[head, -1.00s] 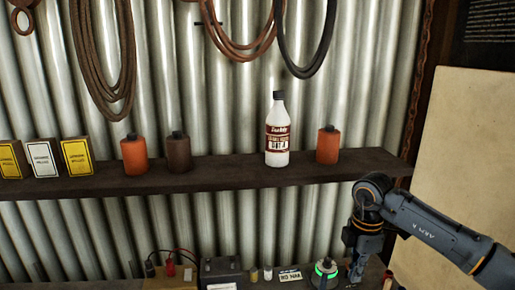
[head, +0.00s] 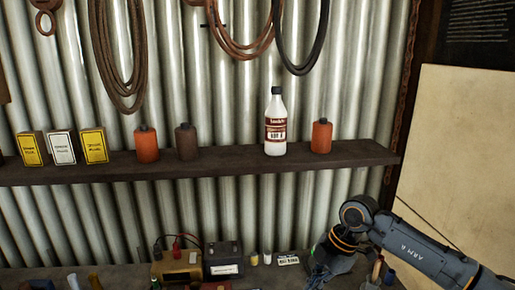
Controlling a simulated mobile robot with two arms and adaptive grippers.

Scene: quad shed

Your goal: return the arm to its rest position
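My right arm (head: 425,255) comes in from the right edge, raised at a dark joint and bent down toward the bench. My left gripper is not in view.
A shelf (head: 230,167) above the bench holds a white bottle (head: 275,125), orange and brown canisters and several boxes. A black battery (head: 223,260) and a yellowish box (head: 177,268) stand on the bench. A pale board (head: 465,165) is at right.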

